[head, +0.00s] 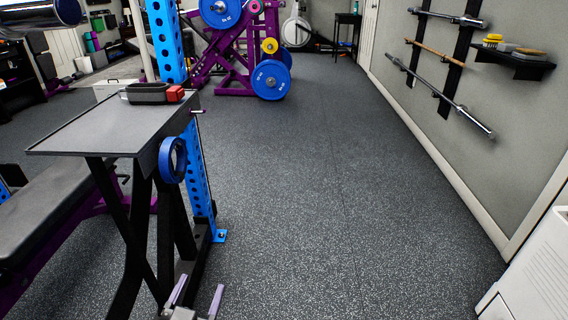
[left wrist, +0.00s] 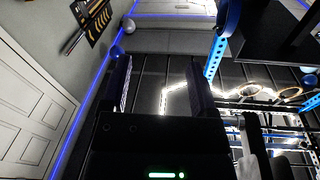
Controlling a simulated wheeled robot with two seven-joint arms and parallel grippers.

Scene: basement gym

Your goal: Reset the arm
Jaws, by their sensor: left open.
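My left gripper (head: 197,296) shows at the bottom edge of the head view, with its two fingers apart and nothing between them. It is low, in front of the black table's legs. In the left wrist view the two dark fingers of the left gripper (left wrist: 160,88) stand wide apart, with only empty space between them. My right gripper is in neither view.
A black table (head: 85,127) stands at left, bearing a dark tray (head: 147,93) and a red block (head: 175,94). A blue ring (head: 172,160) is at its side. A bench (head: 45,215) is left of it. Open floor (head: 320,200) lies right, up to the wall.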

